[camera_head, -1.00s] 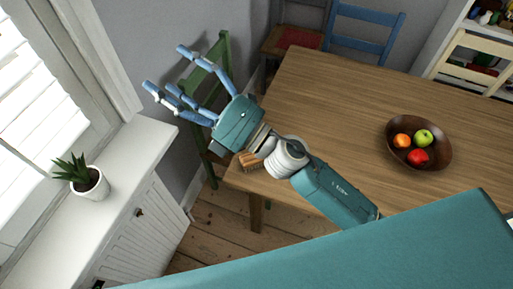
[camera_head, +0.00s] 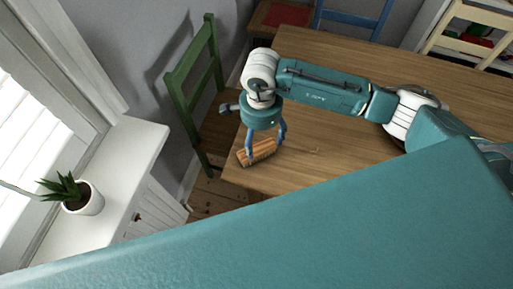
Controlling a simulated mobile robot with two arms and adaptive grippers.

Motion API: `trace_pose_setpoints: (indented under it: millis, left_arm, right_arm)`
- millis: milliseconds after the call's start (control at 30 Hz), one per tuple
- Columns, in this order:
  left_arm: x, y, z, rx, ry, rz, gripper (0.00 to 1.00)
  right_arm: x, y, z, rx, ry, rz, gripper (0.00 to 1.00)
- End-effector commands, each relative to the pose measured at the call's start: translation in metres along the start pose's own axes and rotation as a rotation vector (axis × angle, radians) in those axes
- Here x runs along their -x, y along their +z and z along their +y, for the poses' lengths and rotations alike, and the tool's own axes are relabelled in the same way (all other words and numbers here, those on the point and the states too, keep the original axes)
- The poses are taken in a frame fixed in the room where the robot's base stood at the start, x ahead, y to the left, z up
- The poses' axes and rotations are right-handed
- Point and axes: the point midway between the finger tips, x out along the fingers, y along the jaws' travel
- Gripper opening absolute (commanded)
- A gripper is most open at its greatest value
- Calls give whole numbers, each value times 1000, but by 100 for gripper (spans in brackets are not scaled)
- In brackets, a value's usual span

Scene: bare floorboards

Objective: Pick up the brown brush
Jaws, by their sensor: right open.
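The brown brush (camera_head: 264,151) lies on the wooden table (camera_head: 330,165) close to its left corner. My right gripper (camera_head: 264,150) points down over the brush with its blue fingers apart. One finger is on the near left side of the brush and another is at its right. I cannot tell whether the fingers touch it. Part of the brush is hidden behind the fingers. My left gripper does not show.
A green chair (camera_head: 195,95) stands at the table's left end. A blue chair (camera_head: 352,20) and a cream chair (camera_head: 470,45) stand at the far side. A potted plant (camera_head: 82,198) sits on a white cabinet (camera_head: 128,165) at the left. The table is bare right of the brush.

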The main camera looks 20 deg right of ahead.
Motion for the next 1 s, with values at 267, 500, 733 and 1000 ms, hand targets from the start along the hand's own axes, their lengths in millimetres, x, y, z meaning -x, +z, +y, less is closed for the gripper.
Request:
trace_pose_setpoints:
  millis: [267,500,733,1000]
  left_arm:
    - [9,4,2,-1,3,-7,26]
    - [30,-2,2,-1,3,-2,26]
    - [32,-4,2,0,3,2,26]
    - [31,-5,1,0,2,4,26]
  right_arm:
    - [-28,2,0,-1,2,-3,74]
    - [-59,6,1,-2,4,-4,74]
    - [-79,5,0,-1,0,-5,74]
    - [-79,5,0,-1,-1,-5,54]
